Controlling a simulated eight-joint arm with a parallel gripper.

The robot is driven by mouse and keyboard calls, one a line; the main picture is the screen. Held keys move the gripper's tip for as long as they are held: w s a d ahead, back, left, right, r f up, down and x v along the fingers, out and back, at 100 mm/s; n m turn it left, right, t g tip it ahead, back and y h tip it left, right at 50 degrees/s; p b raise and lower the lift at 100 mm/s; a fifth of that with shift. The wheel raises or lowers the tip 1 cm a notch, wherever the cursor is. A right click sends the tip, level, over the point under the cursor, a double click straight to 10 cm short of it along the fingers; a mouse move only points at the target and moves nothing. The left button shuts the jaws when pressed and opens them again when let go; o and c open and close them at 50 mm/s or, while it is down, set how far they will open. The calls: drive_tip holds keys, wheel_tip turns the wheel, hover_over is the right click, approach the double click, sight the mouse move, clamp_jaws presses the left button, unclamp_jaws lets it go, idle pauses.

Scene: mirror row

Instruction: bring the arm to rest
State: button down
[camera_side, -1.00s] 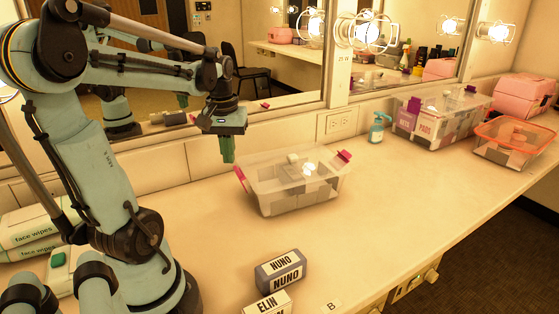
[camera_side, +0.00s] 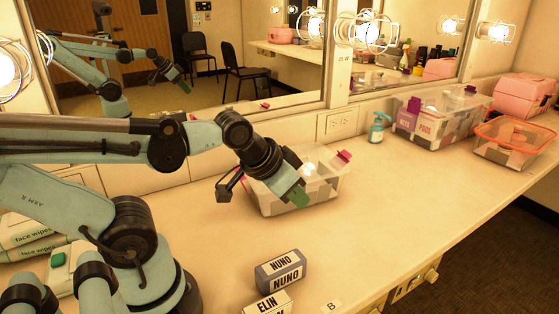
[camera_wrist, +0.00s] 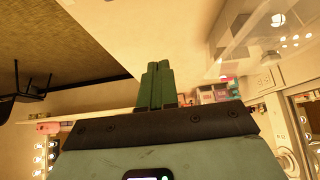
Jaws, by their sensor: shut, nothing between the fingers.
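My gripper (camera_side: 299,194) has green fingers, which are shut with nothing between them. In the side view it is tilted down to the right, in front of the clear plastic bin (camera_side: 328,190) and hiding part of it. I cannot tell how far apart they are. In the wrist view my gripper (camera_wrist: 158,70) points up the picture, its two green fingers pressed together, with bare counter beyond the tips. The clear bin (camera_wrist: 245,45) shows at the upper right there.
Label blocks NUNO (camera_side: 281,271) and ELIN (camera_side: 268,304) stand at the counter's front. Face wipes packs (camera_side: 28,235) lie at left. Middle counter is clear.

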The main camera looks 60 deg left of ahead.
drive_tip(key=s+a+r+n+g, duration=0.2)
drive_tip(key=s+a+n, duration=0.15)
drive_tip(key=a, duration=0.45)
drive_tip(key=s+a+r+n+g, duration=0.1)
drive_tip(key=s+a+n+g, duration=0.15)
drive_tip(key=a+n, duration=0.35)
drive_tip(key=s+a+r+n+g, duration=0.2)
drive_tip(key=a+n+g, duration=0.1)
drive_tip(key=a, duration=0.6)
wheel_tip(320, 180, down, 7)
drive_tip(key=shift+w+d+r, duration=0.15)
drive_tip(key=shift+w+d, duration=0.15)
drive_tip(key=shift+m, duration=0.25)
idle(0.7)
drive_tip(key=shift+f, duration=1.65)
drive_tip(key=shift+w, duration=0.1)
